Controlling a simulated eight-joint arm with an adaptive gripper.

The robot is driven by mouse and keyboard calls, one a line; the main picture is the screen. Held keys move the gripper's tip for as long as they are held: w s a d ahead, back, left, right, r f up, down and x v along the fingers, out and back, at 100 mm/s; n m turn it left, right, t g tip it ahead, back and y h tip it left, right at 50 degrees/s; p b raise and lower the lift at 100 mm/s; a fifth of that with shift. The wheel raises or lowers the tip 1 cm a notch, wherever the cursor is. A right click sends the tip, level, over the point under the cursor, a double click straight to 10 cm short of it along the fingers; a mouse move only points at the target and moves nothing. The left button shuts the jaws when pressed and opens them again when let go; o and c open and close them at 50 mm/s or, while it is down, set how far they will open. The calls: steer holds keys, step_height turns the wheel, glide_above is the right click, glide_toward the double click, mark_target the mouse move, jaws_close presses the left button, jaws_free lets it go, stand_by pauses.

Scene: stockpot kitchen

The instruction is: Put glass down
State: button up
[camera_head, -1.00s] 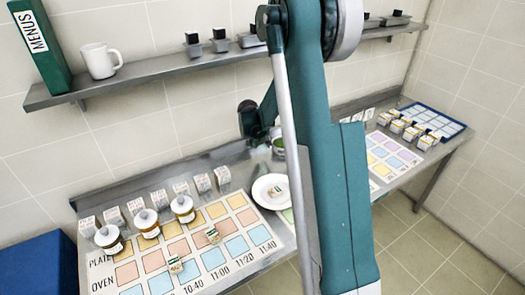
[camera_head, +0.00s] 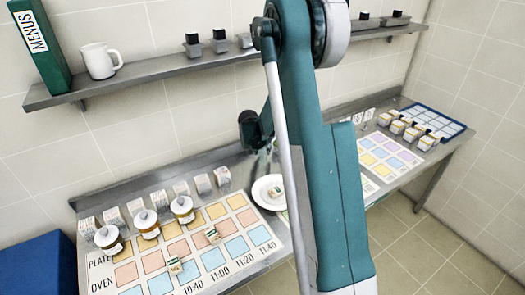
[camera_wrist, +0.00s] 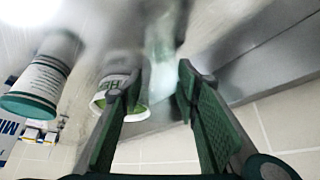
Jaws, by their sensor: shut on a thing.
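My gripper (camera_wrist: 159,72) is shut on a clear, faintly green glass (camera_wrist: 164,45) in the wrist view. The glass shows between the fingertips and extends beyond them, over or against the grey metal counter (camera_wrist: 230,45). I cannot tell whether its base touches the counter. In the head view my arm hides most of the gripper and the glass, near the back of the counter behind the white plate.
In the wrist view, a white-and-green lettered tub (camera_wrist: 116,88) is close to the left finger, with a larger green-banded container (camera_wrist: 42,78) farther left. In the head view, a plate (camera_head: 262,200) holds a small item; a labelled mat (camera_head: 190,285) holds jars. A shelf (camera_head: 150,85) runs above.

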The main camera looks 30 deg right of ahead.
steer(key=shift+f, duration=0.15)
steer(key=o, duration=0.9)
steer(key=shift+o, duration=0.2)
steer(key=shift+r, duration=0.25)
steer(key=v, duration=1.2)
steer(key=shift+p, duration=0.35)
